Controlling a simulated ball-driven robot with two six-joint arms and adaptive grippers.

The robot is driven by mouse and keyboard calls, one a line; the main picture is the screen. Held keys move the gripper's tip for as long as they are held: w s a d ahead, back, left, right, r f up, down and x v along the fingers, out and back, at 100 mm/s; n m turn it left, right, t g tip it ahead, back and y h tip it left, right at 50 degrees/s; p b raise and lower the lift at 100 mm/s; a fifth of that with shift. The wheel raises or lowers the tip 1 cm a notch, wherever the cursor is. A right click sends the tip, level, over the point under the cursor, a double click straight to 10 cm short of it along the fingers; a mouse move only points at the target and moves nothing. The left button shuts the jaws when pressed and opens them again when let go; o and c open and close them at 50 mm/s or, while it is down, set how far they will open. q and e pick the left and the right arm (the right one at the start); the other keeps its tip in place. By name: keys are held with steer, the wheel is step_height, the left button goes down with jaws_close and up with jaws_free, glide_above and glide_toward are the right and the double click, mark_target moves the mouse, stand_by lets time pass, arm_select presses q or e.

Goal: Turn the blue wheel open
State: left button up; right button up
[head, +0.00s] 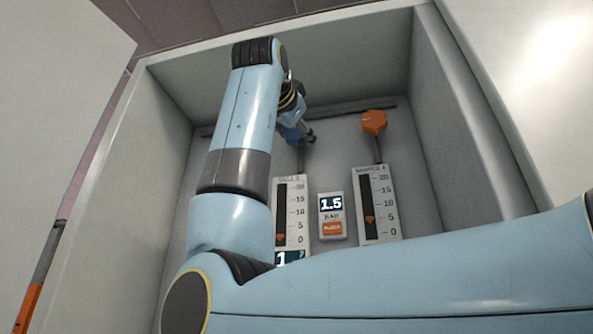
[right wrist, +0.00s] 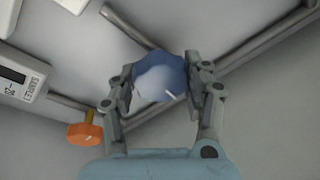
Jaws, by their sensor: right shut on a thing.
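The blue wheel (right wrist: 160,76) sits between the two fingers of my right gripper (right wrist: 163,90) in the right wrist view. The fingers are shut on it, one on each side. A small white mark shows on its face. In the head view the wheel (head: 291,135) is mostly hidden behind my right arm and the gripper (head: 303,133), at the back of the grey cabinet. How far the wheel is turned cannot be told. My left gripper is not in view.
An orange knob (head: 374,122) stands right of the wheel; it also shows in the right wrist view (right wrist: 85,134). Below are two scale gauges (head: 291,212) (head: 377,204) and a display (head: 331,215) reading 1.5. Cabinet walls (head: 455,130) enclose the space. A pipe (head: 345,108) runs along the back.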

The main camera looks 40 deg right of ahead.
steer(key=m+g, duration=0.1)
steer(key=m, duration=0.4)
steer(key=shift+f+h+p, duration=0.2)
steer(key=shift+h+p, duration=0.1)
steer(key=shift+p, duration=0.1)
steer(key=m+g+p, duration=0.1)
steer(key=m, duration=0.3)
steer(key=shift+m, duration=0.3)
steer(key=m+g+p, duration=0.1)
steer(key=m, duration=0.3)
steer(key=shift+f+m, duration=0.15)
steer(key=shift+m, duration=0.25)
steer(key=shift+f+m+g+p, duration=0.1)
steer(key=shift+m+g+p, duration=0.25)
steer(key=shift+m, duration=1.55)
steer(key=shift+y, duration=0.4)
steer(key=o, duration=1.1)
steer(key=shift+w, duration=0.1)
steer(key=shift+o, duration=0.3)
